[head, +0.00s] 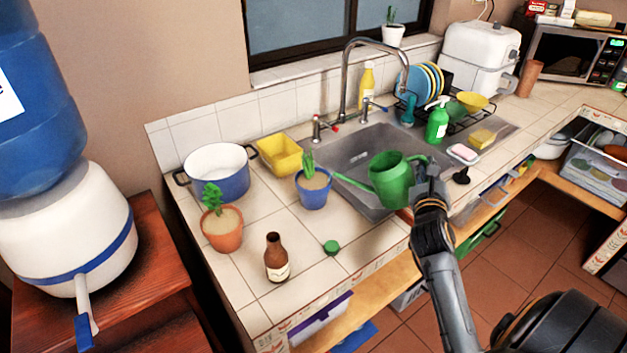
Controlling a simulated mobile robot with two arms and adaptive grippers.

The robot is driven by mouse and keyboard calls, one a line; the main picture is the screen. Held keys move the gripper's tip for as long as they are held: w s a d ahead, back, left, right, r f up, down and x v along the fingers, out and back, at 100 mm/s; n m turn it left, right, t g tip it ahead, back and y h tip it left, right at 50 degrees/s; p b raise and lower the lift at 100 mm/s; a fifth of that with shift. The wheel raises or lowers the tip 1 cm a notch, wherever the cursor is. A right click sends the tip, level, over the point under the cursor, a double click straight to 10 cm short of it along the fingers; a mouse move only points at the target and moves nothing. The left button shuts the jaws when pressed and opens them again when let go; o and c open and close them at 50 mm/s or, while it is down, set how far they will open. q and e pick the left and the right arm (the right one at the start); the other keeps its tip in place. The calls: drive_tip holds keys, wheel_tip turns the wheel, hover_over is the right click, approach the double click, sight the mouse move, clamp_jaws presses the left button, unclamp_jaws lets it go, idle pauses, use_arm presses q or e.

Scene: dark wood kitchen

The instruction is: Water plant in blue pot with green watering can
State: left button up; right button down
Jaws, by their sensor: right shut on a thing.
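The green watering can (390,181) is held by my right gripper (424,172), which is shut on its handle side. The can hangs over the front of the sink, roughly upright, with its spout pointing left. The spout tip is close to the blue pot (313,199), near its right rim; I cannot tell whether it is over the soil. The blue pot stands on the tiled counter and holds brown soil and a small green plant (308,165). My right fingers are partly hidden by the arm. My left gripper is not in view.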

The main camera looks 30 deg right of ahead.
drive_tip(key=shift+w+a+r, duration=0.3)
drive_tip(key=shift+r, duration=0.25)
idle(0.7)
drive_tip(key=s+d+f+m+b, duration=0.1)
drive_tip(key=s+d+f+m, duration=0.3)
drive_tip(key=f+m, duration=0.1)
drive_tip(key=shift+d+f+m, duration=0.25)
drive_tip(key=shift+f+m, duration=0.05)
drive_tip(key=shift+f, duration=0.25)
drive_tip(key=shift+s+a, duration=0.1)
wheel_tip(320, 180, up, 4)
drive_tip(key=p, duration=0.4)
